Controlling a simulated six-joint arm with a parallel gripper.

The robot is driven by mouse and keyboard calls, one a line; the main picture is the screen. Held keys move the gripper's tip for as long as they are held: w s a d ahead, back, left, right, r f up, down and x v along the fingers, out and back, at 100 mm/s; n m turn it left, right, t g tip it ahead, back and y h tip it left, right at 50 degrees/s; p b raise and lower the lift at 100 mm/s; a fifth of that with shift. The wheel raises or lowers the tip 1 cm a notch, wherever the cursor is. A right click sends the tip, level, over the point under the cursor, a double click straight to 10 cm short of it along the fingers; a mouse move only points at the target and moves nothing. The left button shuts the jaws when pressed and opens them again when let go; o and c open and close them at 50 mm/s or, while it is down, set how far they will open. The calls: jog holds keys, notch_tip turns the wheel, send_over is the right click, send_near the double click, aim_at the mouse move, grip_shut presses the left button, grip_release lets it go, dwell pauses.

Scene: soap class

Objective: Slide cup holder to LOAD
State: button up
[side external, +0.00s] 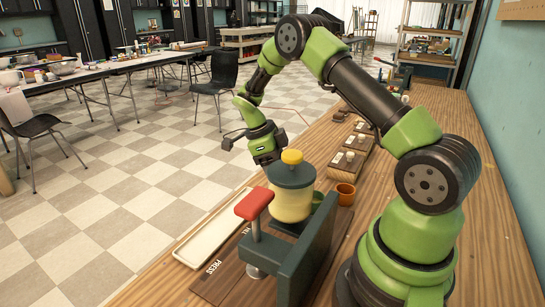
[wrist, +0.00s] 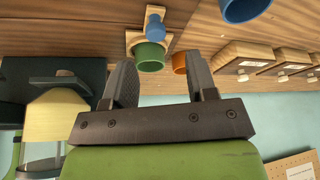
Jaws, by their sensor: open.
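The cup holder seems to be the light wooden slide (wrist: 134,38) with a blue knob (wrist: 155,26) in the wrist view. A green cup (wrist: 150,56) sits at its end. In the side view the green cup (side external: 317,199) is mostly hidden behind the yellow press container (side external: 291,204), and the slide is not visible. My gripper (side external: 265,157) is above and beyond the press, touching nothing I can see. In the wrist view its two fingers (wrist: 160,72) are apart and empty, with the cup and knob showing between and beyond them. I cannot read a LOAD label.
The press has a red handle (side external: 254,203) and a dark upright panel (side external: 308,262); its board reads PRESS. A pale tray (side external: 212,228) lies left. An orange cup (side external: 345,194) stands right of the press. A blue cup (wrist: 243,9) and wooden blocks (wrist: 242,55) are farther right.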

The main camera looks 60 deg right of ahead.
jog(key=v, duration=0.3)
jog(key=shift+w+r, duration=0.15)
jog(key=shift+r, duration=0.15)
jog(key=s+a+r+n+t+y, duration=0.1)
jog(key=s+a+r+n+t, duration=0.15)
jog(key=a+r+n, duration=0.35)
jog(key=s+a+r+n+t, duration=0.25)
jog(key=r+n, duration=0.35)
jog(key=r, duration=0.3)
jog(key=s+a+r+n+t+y, duration=0.1)
jog(key=s+a+r+n+t, duration=0.1)
jog(key=s+n, duration=0.4)
jog(key=s+a+r+n+t+y, duration=0.1)
jog(key=s+a+r+n+t, duration=0.1)
jog(key=s+a+n+t, duration=0.2)
jog(key=shift+s+a+n+y, duration=0.4)
jog(key=shift+s+a+n, duration=0.5)
jog(key=shift+a+n, duration=1.3)
